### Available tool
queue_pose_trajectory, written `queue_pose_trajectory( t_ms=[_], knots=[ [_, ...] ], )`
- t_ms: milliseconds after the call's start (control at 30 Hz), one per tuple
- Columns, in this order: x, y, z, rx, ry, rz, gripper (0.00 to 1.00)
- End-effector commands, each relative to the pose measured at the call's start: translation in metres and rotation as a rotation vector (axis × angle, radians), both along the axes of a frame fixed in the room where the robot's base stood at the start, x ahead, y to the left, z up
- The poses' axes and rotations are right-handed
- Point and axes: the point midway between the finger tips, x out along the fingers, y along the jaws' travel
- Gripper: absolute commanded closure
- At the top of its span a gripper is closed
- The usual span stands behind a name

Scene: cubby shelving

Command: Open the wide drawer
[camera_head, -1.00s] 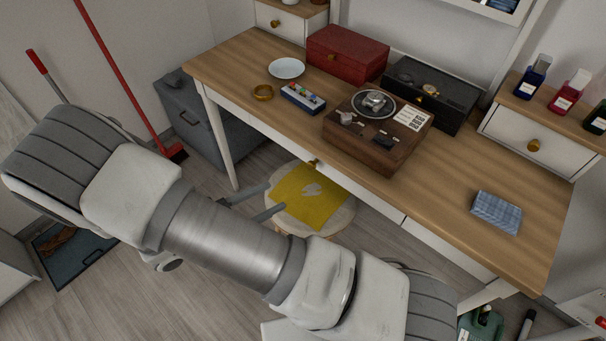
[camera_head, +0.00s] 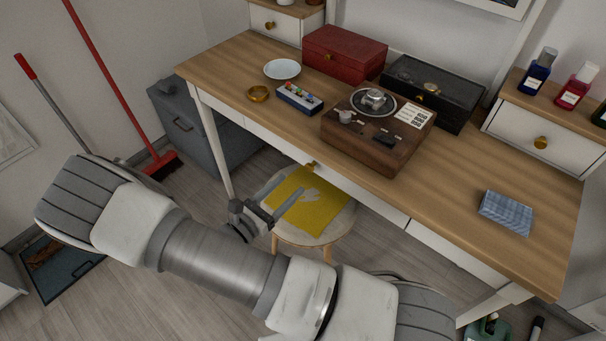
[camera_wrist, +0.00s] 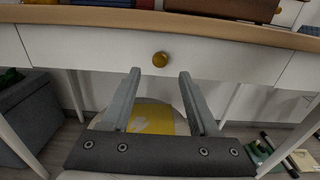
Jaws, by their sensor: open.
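The wide drawer (camera_wrist: 225,62) is the white front under the desk's wooden top, with a round brass knob (camera_wrist: 160,59) at its middle; it looks shut. The knob also shows in the head view (camera_head: 310,165), just under the desk edge. My gripper (camera_wrist: 158,75) is open, its two grey fingers pointing at the drawer front. In the wrist view the knob appears between and just above the fingertips, with nothing held. In the head view my gripper (camera_head: 286,200) is in front of the desk, over the near side of the stool, apart from the knob.
A round stool (camera_head: 290,238) with a yellow cloth (camera_head: 318,208) stands under the drawer. A wooden turntable-like box (camera_head: 370,150), red box (camera_head: 343,55) and black box (camera_head: 432,95) stand on the desk (camera_head: 470,170). A grey cabinet (camera_head: 190,125) is left of it.

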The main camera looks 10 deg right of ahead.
Motion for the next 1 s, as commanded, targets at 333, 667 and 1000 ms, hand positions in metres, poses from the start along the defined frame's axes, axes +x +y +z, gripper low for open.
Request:
queue_pose_trajectory(
  t_ms=[333, 667, 1000],
  knots=[
    [0.033, -0.047, -0.001, 0.001, 0.001, -0.002, 0.39],
    [0.039, -0.054, 0.0, 0.001, 0.001, 0.0, 0.39],
    [0.039, -0.053, 0.0, 0.001, 0.001, 0.0, 0.84]
  ],
)
